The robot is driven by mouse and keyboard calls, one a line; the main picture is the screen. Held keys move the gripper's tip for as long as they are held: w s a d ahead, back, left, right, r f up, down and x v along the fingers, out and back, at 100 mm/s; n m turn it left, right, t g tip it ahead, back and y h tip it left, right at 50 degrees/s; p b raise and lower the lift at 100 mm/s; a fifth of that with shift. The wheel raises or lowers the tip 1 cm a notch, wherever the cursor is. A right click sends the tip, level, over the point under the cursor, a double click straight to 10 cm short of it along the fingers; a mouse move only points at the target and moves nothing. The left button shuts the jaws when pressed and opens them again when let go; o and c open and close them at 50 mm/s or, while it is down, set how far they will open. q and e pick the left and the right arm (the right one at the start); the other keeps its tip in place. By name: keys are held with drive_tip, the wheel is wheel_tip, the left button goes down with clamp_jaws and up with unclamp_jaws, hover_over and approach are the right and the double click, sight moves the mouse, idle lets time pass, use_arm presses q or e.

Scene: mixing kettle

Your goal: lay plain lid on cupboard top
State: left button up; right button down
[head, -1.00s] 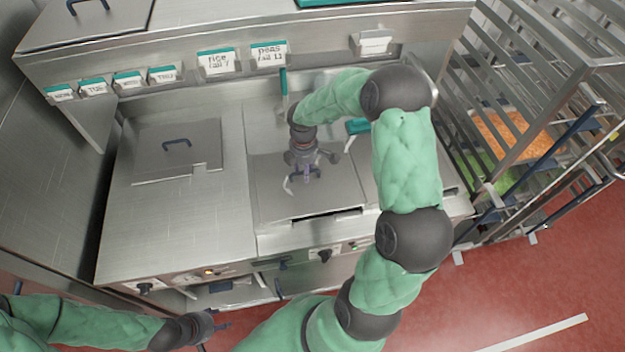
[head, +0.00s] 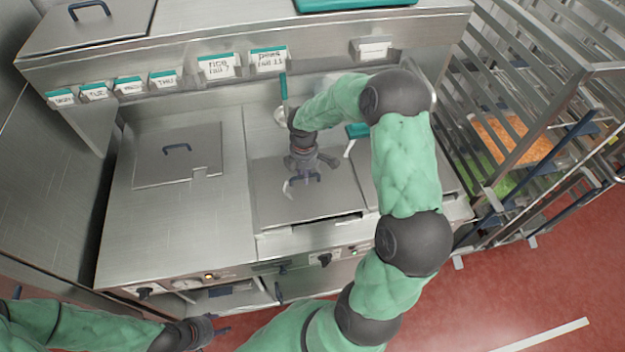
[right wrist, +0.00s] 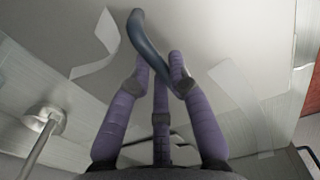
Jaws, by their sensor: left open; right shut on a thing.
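The plain lid (head: 275,207) is a flat grey steel plate with a dark blue handle, over the middle of the counter. My right gripper (head: 302,176) is over it from above. In the right wrist view its purple fingers (right wrist: 160,85) are closed around the blue handle (right wrist: 150,45). I cannot tell whether the lid is lifted clear of its opening. The cupboard top (head: 230,25) is the steel surface at the back, above the row of labels. My left gripper (head: 212,330) is open and empty at the lower left, in front of the counter.
Another lid (head: 88,35) lies on the cupboard top at left, and a teal board (head: 350,4) lies at its back. A notched lid (head: 160,165) lies on the left counter. A ladle (head: 283,95) stands behind my right gripper. A rack (head: 530,110) stands right.

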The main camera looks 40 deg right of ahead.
drive_tip(key=shift+r, duration=0.1)
drive_tip(key=shift+r+p, duration=1.75)
drive_tip(key=shift+r, duration=0.4)
